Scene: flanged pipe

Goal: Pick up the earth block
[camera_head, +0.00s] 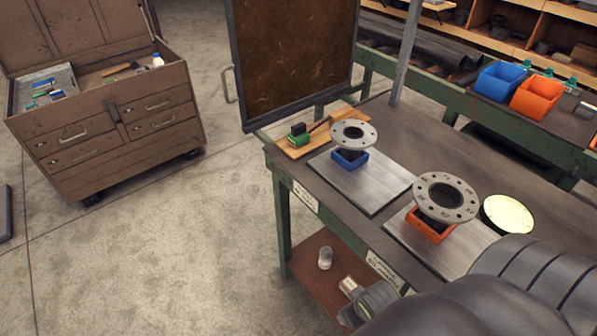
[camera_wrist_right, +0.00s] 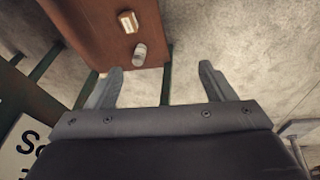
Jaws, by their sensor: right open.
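A small tan block with a pale top (camera_wrist_right: 128,20), which looks like the earth block, sits on the brown lower shelf (camera_wrist_right: 90,30) in the right wrist view. It seems to show in the head view (camera_head: 348,284) too, close beside my right arm's grey wrist. A pale cylinder (camera_wrist_right: 139,54) stands near it on the shelf, also in the head view (camera_head: 325,258). My right gripper (camera_wrist_right: 161,68) is open and empty, its fingers apart below the shelf items in the picture. Its fingertips cannot be made out in the head view. My left gripper is not in view.
The green-legged workbench (camera_head: 290,225) stands over the shelf, with flanges on orange (camera_head: 430,228) and blue (camera_head: 349,159) supports on top. A brown tool cabinet (camera_head: 110,125) stands at the left. The floor between is mostly clear.

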